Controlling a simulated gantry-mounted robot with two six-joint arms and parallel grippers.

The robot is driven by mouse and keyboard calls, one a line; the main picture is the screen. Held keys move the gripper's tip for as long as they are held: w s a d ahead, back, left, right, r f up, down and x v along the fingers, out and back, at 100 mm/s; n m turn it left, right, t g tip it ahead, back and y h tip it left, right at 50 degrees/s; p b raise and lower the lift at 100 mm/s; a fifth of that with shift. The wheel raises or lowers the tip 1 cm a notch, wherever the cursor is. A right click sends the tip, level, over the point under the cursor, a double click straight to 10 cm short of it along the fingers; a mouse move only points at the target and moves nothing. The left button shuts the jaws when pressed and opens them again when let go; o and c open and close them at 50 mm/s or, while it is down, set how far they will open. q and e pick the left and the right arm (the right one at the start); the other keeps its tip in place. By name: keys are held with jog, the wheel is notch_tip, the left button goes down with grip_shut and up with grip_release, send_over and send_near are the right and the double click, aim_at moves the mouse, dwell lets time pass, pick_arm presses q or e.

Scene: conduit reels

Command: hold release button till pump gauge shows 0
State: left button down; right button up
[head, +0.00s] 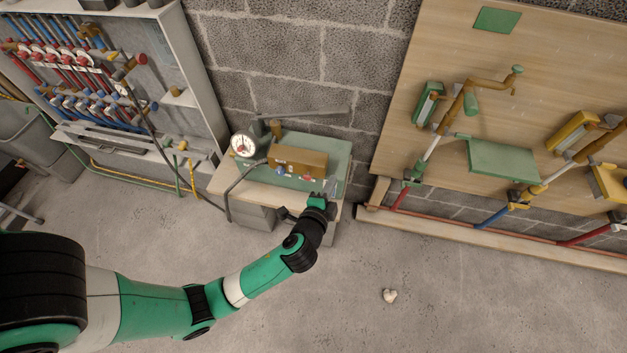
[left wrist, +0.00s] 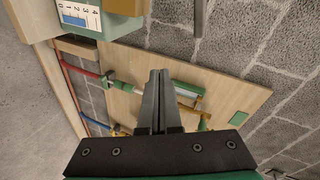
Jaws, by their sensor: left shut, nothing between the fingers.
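The pump stands on a low bench (head: 245,188) against the block wall, with a tan box (head: 298,161) on a green base (head: 335,152). Its round white-faced gauge (head: 243,145) is at its left end; the reading is too small to tell. Small buttons or knobs (head: 281,170) sit on the box's front, one of them blue; I cannot tell which is the release button. My left gripper (head: 331,186) is at the pump's front right corner, shut and empty. In the left wrist view its fingertips (left wrist: 160,73) are together, apart from the pump's edge at upper left.
A numbered scale (left wrist: 80,16) shows at upper left in the left wrist view. A manifold cabinet (head: 200,75) stands at left. A wooden board (head: 440,60) with pipes and boxes is at right. A small pale lump (head: 389,295) lies on the otherwise clear floor.

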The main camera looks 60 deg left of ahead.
pick_arm(q)
jog(key=s+f+m+g+p, duration=0.1)
jog(key=s+f+g+p, duration=0.2)
jog(key=s, duration=0.9)
notch_tip(320, 180, down, 3)
jog(key=shift+a+f+m+p, duration=0.15)
jog(key=shift+m+p, duration=0.25)
pick_arm(e)
jog(key=shift+h, duration=0.3)
jog(key=r, duration=0.4)
jog(key=d+r, duration=0.1)
jog(key=shift+s+r, duration=0.25)
jog(key=shift+r, duration=0.15)
pick_arm(q)
jog(key=b, duration=0.5)
send_near(307, 178)
jog(key=x, duration=0.6)
jog(key=shift+s+f, duration=0.15)
jog(key=shift+f, duration=0.1)
jog(key=shift+w+a+r, duration=0.1)
jog(key=shift+w+a, duration=0.1)
pick_arm(e)
notch_tip(307, 178, down, 6)
jog(key=shift+r, duration=0.25)
